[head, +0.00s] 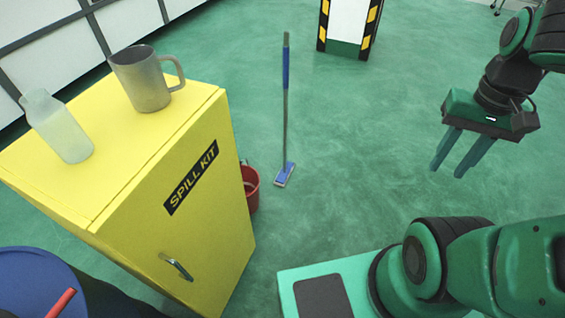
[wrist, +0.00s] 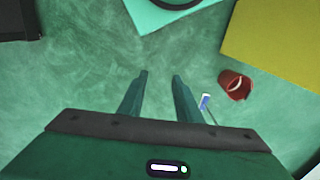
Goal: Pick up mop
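The mop (head: 285,115) stands upright on the green floor in the head view, with a blue grip at the top of a grey pole and a flat blue-and-white head (head: 284,175) at the bottom. In the wrist view its head (wrist: 205,102) shows small, just right of the fingers; most of the pole is hidden there. My gripper (head: 450,160) is raised at the right of the head view, well apart from the mop. Its two fingers are spread with nothing between them, as the wrist view (wrist: 160,75) also shows.
A yellow spill kit cabinet (head: 205,225) stands left of the mop, bearing a grey mug (head: 142,80) and a pale bottle (head: 57,127). A red bucket (head: 250,186) is beside the cabinet. A white striped post (head: 347,22) stands behind. Floor between mop and gripper is clear.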

